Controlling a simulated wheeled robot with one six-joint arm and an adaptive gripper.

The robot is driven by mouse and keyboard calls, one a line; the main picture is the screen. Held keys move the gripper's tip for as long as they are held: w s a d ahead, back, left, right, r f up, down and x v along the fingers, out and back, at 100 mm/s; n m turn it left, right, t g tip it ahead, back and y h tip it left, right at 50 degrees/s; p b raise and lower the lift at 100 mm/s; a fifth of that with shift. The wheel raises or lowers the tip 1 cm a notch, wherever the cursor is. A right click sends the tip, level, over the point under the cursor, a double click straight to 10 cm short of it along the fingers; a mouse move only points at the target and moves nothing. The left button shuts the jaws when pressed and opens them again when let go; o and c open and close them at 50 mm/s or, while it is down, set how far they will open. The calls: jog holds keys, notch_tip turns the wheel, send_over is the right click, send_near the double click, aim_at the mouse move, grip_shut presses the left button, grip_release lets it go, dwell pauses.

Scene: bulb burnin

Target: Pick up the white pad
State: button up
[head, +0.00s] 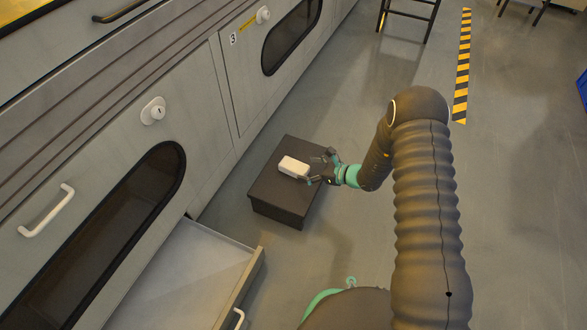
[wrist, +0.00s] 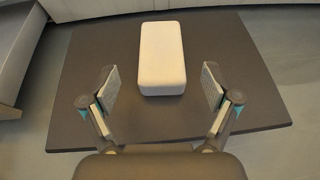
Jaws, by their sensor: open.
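The white pad (head: 294,167) is a small rounded block lying on top of a dark low box (head: 272,190) on the floor. In the wrist view the pad (wrist: 162,58) lies lengthwise ahead, centred between my fingers. My gripper (head: 322,168) is open at the right side of the pad in the head view. In the wrist view my gripper's two fingertips (wrist: 158,88) stand wide apart, with the pad's near end about level with them and a gap on each side. Nothing is held.
A grey cabinet wall (head: 190,75) with handles and dark windows runs along the left. An open drawer (head: 190,275) juts out at the lower left, near the box. A black stool (head: 408,15) stands at the back.

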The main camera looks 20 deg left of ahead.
aim_at(299, 167)
jog(key=shift+b+x, duration=0.35)
jog(key=shift+x, duration=2.5)
jog(key=shift+f, duration=0.1)
jog(key=shift+c, duration=0.2)
jog(key=c, duration=1.2)
